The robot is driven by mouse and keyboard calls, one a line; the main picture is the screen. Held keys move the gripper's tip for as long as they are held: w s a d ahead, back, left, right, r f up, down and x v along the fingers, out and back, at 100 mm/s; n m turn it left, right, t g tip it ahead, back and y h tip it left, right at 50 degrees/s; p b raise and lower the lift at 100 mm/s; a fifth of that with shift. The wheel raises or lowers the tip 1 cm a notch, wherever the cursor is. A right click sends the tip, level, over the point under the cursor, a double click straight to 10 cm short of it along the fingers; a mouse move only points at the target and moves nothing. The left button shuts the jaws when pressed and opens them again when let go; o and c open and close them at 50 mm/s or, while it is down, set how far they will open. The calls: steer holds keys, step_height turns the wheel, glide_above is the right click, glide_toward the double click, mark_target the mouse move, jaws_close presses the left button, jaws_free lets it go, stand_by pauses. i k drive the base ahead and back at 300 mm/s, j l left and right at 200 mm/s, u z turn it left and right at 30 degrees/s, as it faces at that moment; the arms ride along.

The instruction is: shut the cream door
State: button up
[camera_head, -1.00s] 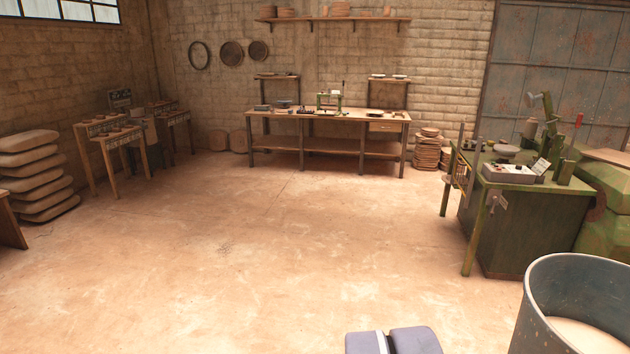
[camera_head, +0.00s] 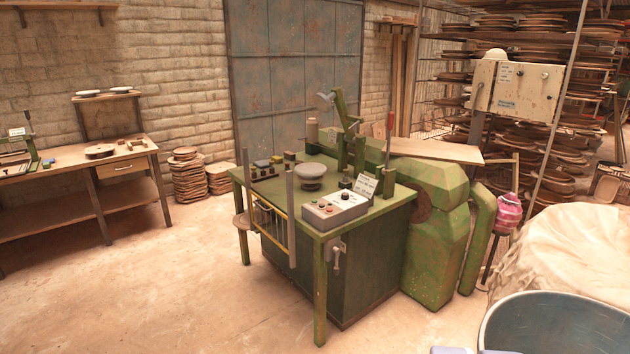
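A cream electrical box (camera_head: 513,90) stands on a post at the right back, above the green machine. Its front carries small labels and dark knobs. A cream panel (camera_head: 482,86) at its left side looks angled to the front, perhaps a door standing ajar; at this distance I cannot tell how far. My gripper is not in view; only small pale parts, probably my own body, show at the bottom edge.
A green bench (camera_head: 290,210) with a grey control box (camera_head: 336,208) stands mid-picture, beside a green machine (camera_head: 438,225). A blue-grey tub (camera_head: 553,325) and a cloth-covered heap (camera_head: 570,248) fill the lower right. Floor is clear at lower left.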

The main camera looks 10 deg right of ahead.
mark_target(529, 96)
steer(key=i+l+z, duration=0.1)
steer(key=i+z, duration=0.2)
steer(key=i, duration=0.25)
steer(key=i+z, duration=0.3)
steer(key=i, duration=0.25)
steer(key=i+j+z, duration=0.2)
steer(key=i+z, duration=0.15)
steer(key=i, duration=0.15)
steer(key=i+j+z, duration=0.3)
steer(key=i, duration=0.25)
steer(key=i+j+z, duration=0.3)
steer(key=i+j, duration=0.1)
steer(key=i, duration=0.05)
